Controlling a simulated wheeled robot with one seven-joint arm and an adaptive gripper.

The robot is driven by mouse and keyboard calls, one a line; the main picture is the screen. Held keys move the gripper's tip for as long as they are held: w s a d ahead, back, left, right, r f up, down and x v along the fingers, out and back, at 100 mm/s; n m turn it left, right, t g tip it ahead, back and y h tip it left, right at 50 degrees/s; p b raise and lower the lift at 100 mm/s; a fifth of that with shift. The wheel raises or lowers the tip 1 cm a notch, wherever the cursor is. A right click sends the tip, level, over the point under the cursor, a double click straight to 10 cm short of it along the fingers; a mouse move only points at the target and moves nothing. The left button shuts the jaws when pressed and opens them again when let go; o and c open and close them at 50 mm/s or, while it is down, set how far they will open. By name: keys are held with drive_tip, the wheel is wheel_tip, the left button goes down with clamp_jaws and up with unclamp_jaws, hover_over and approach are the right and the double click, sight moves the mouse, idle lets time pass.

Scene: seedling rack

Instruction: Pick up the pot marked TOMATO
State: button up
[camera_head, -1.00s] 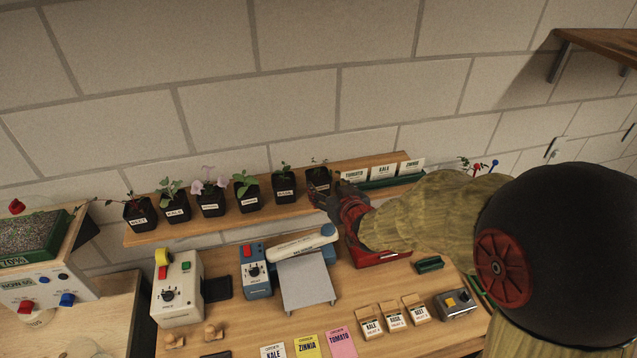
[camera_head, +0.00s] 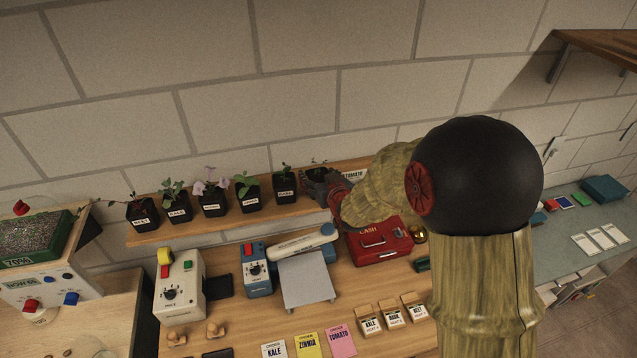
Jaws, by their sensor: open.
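A row of black pots with seedlings stands on the wooden wall shelf. The rightmost pot (camera_head: 314,175) has a small seedling; my gripper (camera_head: 322,187) is right at it and covers its label, so I cannot read it. My gripper is open, with its fingers beside or around this pot; I cannot tell whether they touch it. The other pots carry small white labels: the leftmost looks like BEET (camera_head: 142,216), the second like KALE (camera_head: 178,208). No pot label that I can read says TOMATO. A white TOMATO card (camera_head: 354,175) stands on the shelf, partly behind my arm.
Below the shelf, the bench holds a red cash box (camera_head: 380,242), a blue device (camera_head: 256,269), a grey plate scale (camera_head: 306,279), a cream device (camera_head: 180,288) and seed packets (camera_head: 391,318). A brown shelf (camera_head: 600,48) juts out upper right.

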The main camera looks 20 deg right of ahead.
drive_tip(key=c, duration=0.3)
drive_tip(key=c, duration=0.8)
